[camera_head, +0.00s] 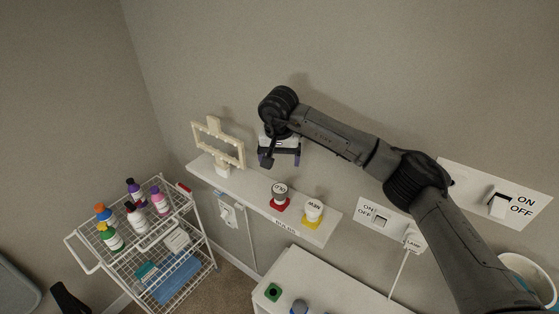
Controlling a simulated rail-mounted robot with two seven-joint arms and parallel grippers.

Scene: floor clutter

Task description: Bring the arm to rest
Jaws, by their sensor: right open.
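My dark right arm (345,139) reaches in from the lower right, across the front of the wall. Its right gripper (280,158) is open, with nothing seen between its fingers. The gripper hangs above the narrow white shelf (250,198), apart from it, to the right of a cream frame-shaped stand (218,143). Part of the gripper is hidden behind its own wrist. My left gripper is not in view.
On the shelf, a grey-capped item (280,190) sits on a red base and a white-capped one (313,207) on a yellow base. A wire cart (168,243) with bottles stands left. Wall switches (499,204) (380,220) are near my arm. Open wall lies above.

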